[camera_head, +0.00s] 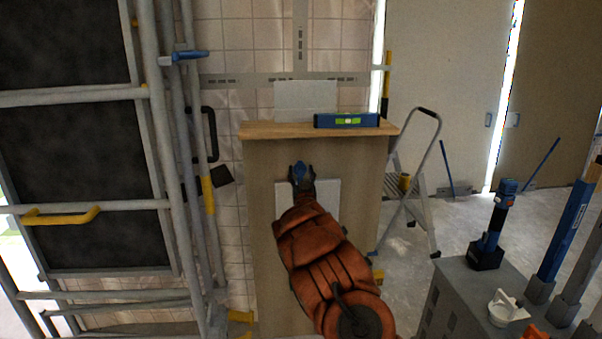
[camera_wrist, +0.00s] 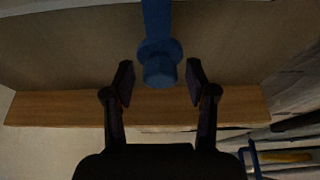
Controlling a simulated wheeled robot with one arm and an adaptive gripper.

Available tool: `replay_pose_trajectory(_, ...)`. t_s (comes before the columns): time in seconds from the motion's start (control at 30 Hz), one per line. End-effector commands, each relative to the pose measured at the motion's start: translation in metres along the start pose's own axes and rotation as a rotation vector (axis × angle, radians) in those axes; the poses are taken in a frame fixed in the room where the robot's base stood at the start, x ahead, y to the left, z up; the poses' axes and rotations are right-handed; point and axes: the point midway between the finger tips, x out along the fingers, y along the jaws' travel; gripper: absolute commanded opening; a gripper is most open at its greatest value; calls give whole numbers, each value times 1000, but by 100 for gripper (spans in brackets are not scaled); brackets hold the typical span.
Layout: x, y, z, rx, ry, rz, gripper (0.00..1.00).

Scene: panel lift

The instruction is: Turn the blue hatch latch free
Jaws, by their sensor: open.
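The blue hatch latch (camera_head: 300,171) shows at the tip of my arm, on the front of the wooden cabinet (camera_head: 262,205). In the wrist view the latch (camera_wrist: 160,66) is a round blue knob with a straight blue bar running to the top edge. My gripper (camera_wrist: 159,82) is open, one finger on each side of the knob, with a visible gap on both sides. In the head view my gripper (camera_head: 302,180) largely overlaps the latch. A pale panel (camera_head: 328,190) on the cabinet front is partly hidden behind my arm.
A blue level (camera_head: 346,120) lies on the cabinet top. Metal scaffold tubes (camera_head: 168,150) with a blue clamp handle (camera_head: 188,55) stand to the left. A stepladder (camera_head: 415,190) stands right of the cabinet. A grey box (camera_head: 455,300) with tools is at the lower right.

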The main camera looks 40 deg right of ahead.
Motion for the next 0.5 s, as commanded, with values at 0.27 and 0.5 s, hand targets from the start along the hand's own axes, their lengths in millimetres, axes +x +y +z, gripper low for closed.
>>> replay_pose_trajectory(0.27,4,0,0,0,0,-1,57)
replay_pose_trajectory(0.5,4,0,0,1,0,0,47)
